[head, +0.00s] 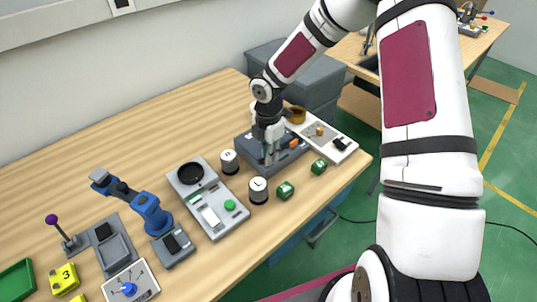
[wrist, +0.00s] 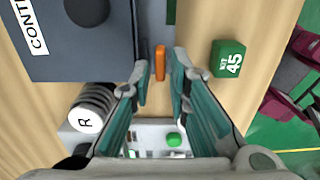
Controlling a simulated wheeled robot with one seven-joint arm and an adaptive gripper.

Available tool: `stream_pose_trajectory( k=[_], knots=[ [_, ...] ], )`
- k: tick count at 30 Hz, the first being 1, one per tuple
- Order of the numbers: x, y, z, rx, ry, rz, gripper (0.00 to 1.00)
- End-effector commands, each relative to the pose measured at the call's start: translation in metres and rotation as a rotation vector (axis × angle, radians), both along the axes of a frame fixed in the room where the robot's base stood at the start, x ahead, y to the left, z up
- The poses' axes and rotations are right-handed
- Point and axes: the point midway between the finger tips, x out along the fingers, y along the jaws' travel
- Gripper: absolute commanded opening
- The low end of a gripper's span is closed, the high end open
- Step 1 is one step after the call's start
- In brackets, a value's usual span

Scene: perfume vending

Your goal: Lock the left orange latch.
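A grey box (head: 290,157) stands near the right end of the wooden table, and its dark lid shows in the wrist view (wrist: 85,68). One orange latch (head: 293,143) shows in the head view, just right of my gripper (head: 269,155). In the wrist view an upright orange latch (wrist: 160,62) appears at the box's edge, between and beyond my fingertips (wrist: 161,78). My gripper is open with gaps on both sides of that latch. It points down at the box's front side, and in the head view it covers part of this side.
Green cubes (head: 285,190) (head: 319,167) and black-and-white cylinders (head: 258,190) (head: 229,161) stand close to the box. A grey panel with a green button (head: 217,211) lies left. A white board (head: 330,140) sits right of the box.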

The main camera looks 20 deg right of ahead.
Motion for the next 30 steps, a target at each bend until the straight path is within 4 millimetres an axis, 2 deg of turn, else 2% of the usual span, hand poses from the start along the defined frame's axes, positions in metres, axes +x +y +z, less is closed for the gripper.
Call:
stream_pose_trajectory(
  k=[4,12,15,30],
  knots=[
    [-0.0002,0.0004,-0.0077,0.001,0.000,0.000,0.17],
    [0.0001,0.0001,-0.0087,0.000,-0.001,0.000,0.17],
    [0.0000,0.0001,-0.0086,0.000,-0.001,0.000,0.00],
    [0.0004,0.0005,-0.0083,-0.001,0.000,-0.062,0.00]
  ],
)
